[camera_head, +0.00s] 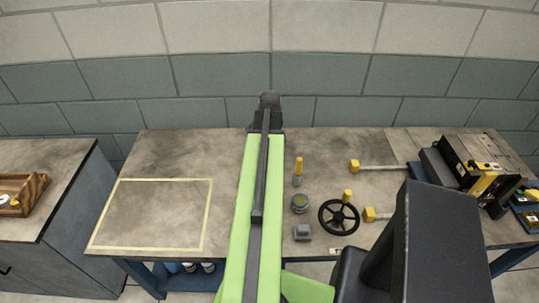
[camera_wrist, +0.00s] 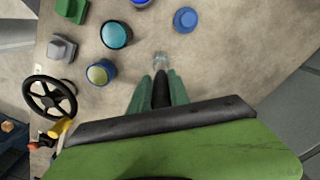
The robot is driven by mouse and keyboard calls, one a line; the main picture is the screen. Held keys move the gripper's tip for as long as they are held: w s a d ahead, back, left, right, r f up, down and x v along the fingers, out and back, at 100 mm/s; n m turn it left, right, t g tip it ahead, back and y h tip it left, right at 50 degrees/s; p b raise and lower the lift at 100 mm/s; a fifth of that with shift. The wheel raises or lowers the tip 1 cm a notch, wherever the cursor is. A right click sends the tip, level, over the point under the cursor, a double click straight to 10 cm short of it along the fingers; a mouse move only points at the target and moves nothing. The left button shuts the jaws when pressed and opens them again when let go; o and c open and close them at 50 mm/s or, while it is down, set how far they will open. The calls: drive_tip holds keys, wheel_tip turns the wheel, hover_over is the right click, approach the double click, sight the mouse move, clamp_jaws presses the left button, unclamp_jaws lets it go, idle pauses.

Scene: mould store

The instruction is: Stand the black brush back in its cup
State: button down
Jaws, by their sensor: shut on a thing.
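My gripper (camera_wrist: 160,82) is shut on a dark, narrow thing (camera_wrist: 160,92), which looks like the black brush, between its green fingers in the wrist view. A pale, blurred bit (camera_wrist: 160,58) shows just past the fingertips. I cannot tell whether it is part of the brush. In the head view my arm hides the middle of the table and the brush cannot be made out. Round vessels stand left of my gripper in the wrist view: a teal-topped one (camera_wrist: 116,34) and a blue one with an olive top (camera_wrist: 101,72). I cannot tell which is the brush's cup.
A black handwheel (camera_head: 339,216), a grey block (camera_head: 302,233) and a yellow-handled tool (camera_head: 298,167) lie right of my arm. Yellow-headed mallets (camera_head: 370,214) and a machine (camera_head: 460,160) stand farther right. A taped rectangle (camera_head: 150,181) on the left is empty.

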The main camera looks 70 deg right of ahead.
drive_tip(key=shift+f+b, duration=1.75)
drive_tip(key=shift+f, duration=0.35)
drive_tip(key=c, duration=1.1)
unclamp_jaws()
drive_tip(key=shift+c, duration=0.2)
wheel_tip(320, 180, up, 18)
drive_tip(key=p, duration=1.7)
drive_tip(key=shift+f+p, duration=0.2)
drive_tip(key=shift+p, duration=0.1)
